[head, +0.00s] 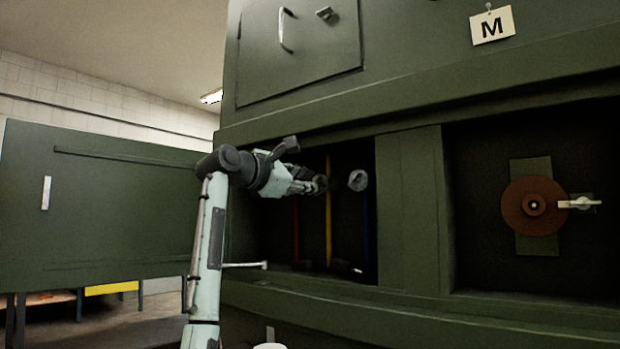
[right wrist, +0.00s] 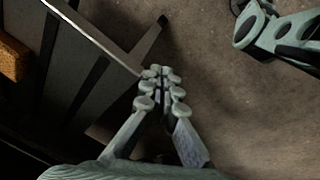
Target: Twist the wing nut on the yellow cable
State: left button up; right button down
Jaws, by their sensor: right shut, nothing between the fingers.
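The yellow cable (head: 328,225) hangs vertically in the open compartment, between a red cable (head: 295,228) and a blue cable (head: 365,230). My left gripper (head: 318,184) reaches into the compartment from the left, with its fingertips at the yellow cable in the picture. The fingertips and wrist cover the place where a wing nut on that cable could be, so I cannot make one out or tell whether the fingers touch it. A round grey fitting (head: 358,180) shows at the blue cable. My right gripper (right wrist: 160,90) is shut and empty over the floor in the right wrist view.
An open green door (head: 100,205) stands at the left. A green post (head: 411,210) separates the cable compartment from a right-hand bay with a brown disc (head: 533,206) and a pale lever (head: 580,203). A thin rod (head: 245,265) shows at the compartment's lower left.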

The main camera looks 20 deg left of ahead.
pick_arm(q)
jog(key=shift+w, duration=0.2)
jog(key=shift+c, duration=0.3)
grip_shut()
